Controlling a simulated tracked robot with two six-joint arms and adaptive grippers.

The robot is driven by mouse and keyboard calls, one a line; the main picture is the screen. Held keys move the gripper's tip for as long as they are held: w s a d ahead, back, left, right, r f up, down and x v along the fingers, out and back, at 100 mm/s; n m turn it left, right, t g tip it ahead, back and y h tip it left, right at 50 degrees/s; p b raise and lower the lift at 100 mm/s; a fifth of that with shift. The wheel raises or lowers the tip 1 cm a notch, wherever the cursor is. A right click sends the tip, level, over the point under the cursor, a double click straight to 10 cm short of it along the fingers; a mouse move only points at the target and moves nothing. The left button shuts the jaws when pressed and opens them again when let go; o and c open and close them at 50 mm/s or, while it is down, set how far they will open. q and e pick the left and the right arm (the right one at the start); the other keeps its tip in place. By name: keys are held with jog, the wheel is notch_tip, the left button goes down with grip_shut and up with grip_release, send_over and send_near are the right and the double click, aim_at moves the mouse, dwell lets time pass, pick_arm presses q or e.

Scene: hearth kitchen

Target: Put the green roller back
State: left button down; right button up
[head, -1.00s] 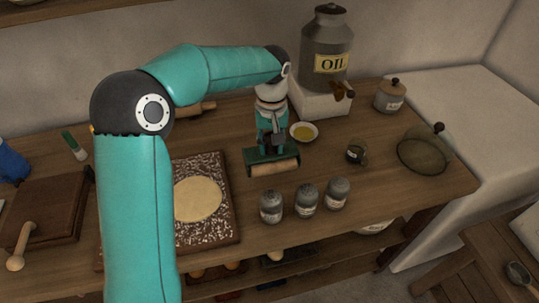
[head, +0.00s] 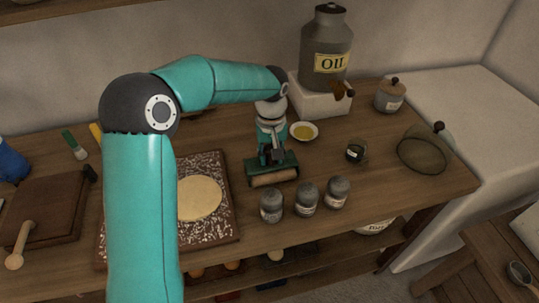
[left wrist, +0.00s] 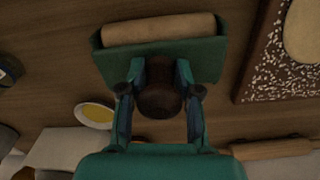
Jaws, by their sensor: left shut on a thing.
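The green roller (head: 258,173) is a green frame around a pale wooden cylinder, with a dark brown knob handle. My left gripper (head: 271,157) is shut on that handle from above. In the left wrist view, the roller (left wrist: 207,58) is at the top, and the fingers of my left gripper (left wrist: 160,82) are on either side of the brown knob. The roller is over the wooden counter, right of the floured board and behind the shakers. I cannot tell whether it touches the counter. My right gripper is not in view.
Several grey shakers (head: 306,199) stand just in front. The floured board (head: 222,228) with flat dough (head: 199,198) is at left. A yellow-filled dish (head: 303,131), an oil can (head: 327,45) on a white block and a small dark cup (head: 355,151) stand behind and right.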

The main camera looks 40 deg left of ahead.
pick_arm(q)
jog(key=shift+s+d+f, duration=0.1)
jog(key=shift+s+f, duration=0.1)
jog(key=shift+f, duration=0.35)
jog(key=c, duration=1.1)
grip_release()
jog(key=shift+f, duration=0.1)
jog(key=shift+o, duration=1.5)
jog(key=shift+w+f, duration=0.1)
jog(key=shift+w, duration=0.1)
jog(key=shift+r+p, duration=0.35)
jog(key=shift+r, duration=0.3)
notch_tip(320, 180, up, 12)
jog(key=shift+r+p, duration=0.2)
jog(key=shift+p, duration=0.1)
